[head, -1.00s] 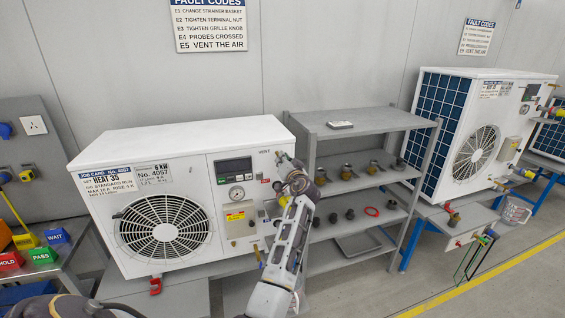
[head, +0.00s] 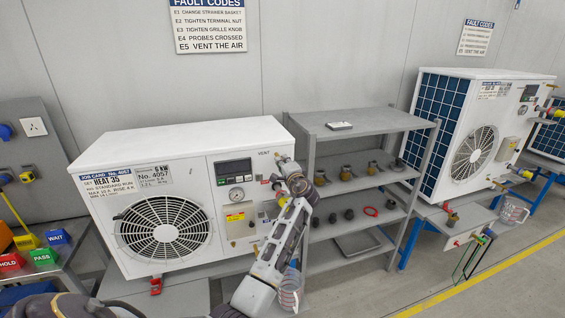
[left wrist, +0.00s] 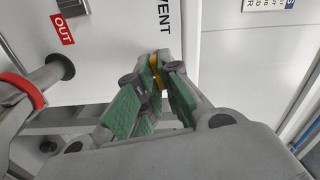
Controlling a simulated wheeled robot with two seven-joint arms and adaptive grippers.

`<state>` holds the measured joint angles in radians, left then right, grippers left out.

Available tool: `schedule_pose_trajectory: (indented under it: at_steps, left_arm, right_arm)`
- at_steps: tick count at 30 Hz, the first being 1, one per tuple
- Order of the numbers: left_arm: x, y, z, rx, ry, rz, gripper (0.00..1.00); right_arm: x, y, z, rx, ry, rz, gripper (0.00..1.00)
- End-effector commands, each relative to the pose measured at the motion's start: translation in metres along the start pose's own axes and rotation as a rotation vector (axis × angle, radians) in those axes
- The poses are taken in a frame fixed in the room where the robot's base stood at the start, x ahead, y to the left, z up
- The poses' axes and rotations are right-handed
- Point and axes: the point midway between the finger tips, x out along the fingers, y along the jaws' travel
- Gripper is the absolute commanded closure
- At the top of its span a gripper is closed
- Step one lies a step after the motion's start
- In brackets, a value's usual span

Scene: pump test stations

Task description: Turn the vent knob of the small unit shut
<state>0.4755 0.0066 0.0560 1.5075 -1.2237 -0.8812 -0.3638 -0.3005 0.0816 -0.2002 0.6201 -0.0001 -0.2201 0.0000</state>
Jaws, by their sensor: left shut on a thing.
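The small unit (head: 150,145) is a white box with a fan grille, a display and a gauge, on a grey bench. The word VENT (left wrist: 163,12) is printed on its front near the upper right corner. The yellow vent knob (left wrist: 155,62) shows in the left wrist view between my fingertips, mostly hidden by them. My left gripper (left wrist: 157,72) is shut on the knob, with green finger pads on either side. In the head view my left gripper (head: 281,163) is at the unit's upper right front, and the knob is hard to make out.
A grey shelf rack (head: 362,190) with several small fittings stands close right of the unit. A clear jug (head: 289,290) is beside my forearm. A pipe with a red ring (left wrist: 25,88) is left of my gripper. Another white unit (head: 480,140) stands farther right.

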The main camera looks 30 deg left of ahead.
Motion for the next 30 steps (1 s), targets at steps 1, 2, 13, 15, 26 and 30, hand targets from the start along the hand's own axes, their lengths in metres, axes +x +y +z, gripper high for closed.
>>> schedule_pose_trajectory:
  at_steps: [1, 2, 13, 15, 26, 30]
  left_arm:
    - [-0.0004, -0.0009, -0.0013, 0.031, 0.003, -0.002, 1.00]
    - [-0.0005, -0.0007, -0.0015, 0.049, 0.004, -0.002, 1.00]
    - [-0.0006, 0.0007, -0.0014, 0.186, 0.004, -0.001, 1.00]
    - [-0.0006, 0.0008, -0.0015, 0.194, 0.004, -0.001, 1.00]
    - [-0.0007, 0.0012, -0.0016, 0.199, 0.004, -0.001, 1.00]
    - [-0.0006, 0.0012, -0.0014, 0.198, 0.003, -0.001, 0.78]
  right_arm:
    - [-0.0005, 0.0002, -0.0001, 0.000, 0.000, 0.000, 0.60]
    - [-0.0006, 0.0002, -0.0001, 0.000, 0.000, 0.000, 0.60]
    - [-0.0013, 0.0001, -0.0003, 0.000, 0.000, 0.000, 0.60]
    - [-0.0013, 0.0001, -0.0004, 0.000, 0.000, 0.000, 0.60]
    - [-0.0012, -0.0008, -0.0006, 0.001, 0.001, -0.001, 0.60]
    - [-0.0012, -0.0025, -0.0010, 0.002, 0.001, -0.003, 0.60]
